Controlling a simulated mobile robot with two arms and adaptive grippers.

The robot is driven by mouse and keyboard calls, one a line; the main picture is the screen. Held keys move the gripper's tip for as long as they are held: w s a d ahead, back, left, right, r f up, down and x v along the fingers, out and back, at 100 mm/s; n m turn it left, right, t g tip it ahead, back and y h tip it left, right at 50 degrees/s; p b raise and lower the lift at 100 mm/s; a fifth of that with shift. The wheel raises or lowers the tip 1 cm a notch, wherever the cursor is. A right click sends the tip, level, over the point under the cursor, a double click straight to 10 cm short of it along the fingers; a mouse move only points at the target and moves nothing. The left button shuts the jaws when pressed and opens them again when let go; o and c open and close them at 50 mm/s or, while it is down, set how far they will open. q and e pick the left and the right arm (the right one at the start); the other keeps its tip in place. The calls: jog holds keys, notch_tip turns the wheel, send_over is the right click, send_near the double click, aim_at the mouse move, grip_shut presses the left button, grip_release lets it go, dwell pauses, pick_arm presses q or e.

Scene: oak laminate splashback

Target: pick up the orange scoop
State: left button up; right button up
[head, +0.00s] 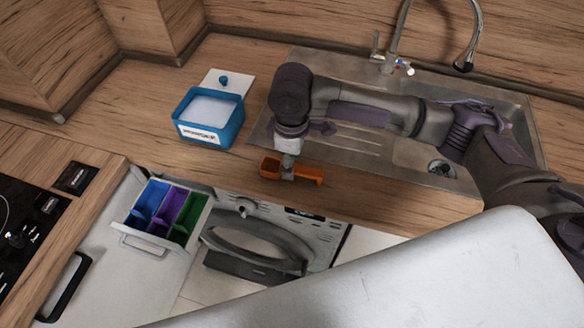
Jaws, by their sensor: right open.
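The orange scoop (308,172) lies on the wooden counter, in front of the sink. Its cup is at the left and its handle points right. My right gripper (288,174) points down at the scoop, over the part between cup and handle. Its fingers are small in the head view and overlap the scoop, so I cannot tell whether they touch it. The jaws are open. My left gripper is not in view.
A blue box (226,131) of white powder stands on the counter, its white lid (237,81) behind it. The metal sink (410,155) is at the right. An open drawer (133,240) with blue, purple and green compartments juts out beside the washing machine (250,235).

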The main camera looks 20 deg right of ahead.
jog(key=shift+s+d+f, duration=0.1)
jog(key=shift+d+f, duration=0.05)
jog(key=shift+f, duration=0.5)
jog(key=shift+s+d+f, duration=0.1)
jog(key=shift+d+f, duration=0.05)
jog(key=shift+f, duration=0.45)
jog(key=shift+w+f+p, duration=0.1)
jog(key=shift+f+p, duration=0.2)
jog(key=shift+f, duration=0.3)
jog(key=c, duration=0.5)
grip_shut()
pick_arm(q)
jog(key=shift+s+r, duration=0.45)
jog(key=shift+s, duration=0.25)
pick_arm(e)
jog(key=shift+r, duration=0.1)
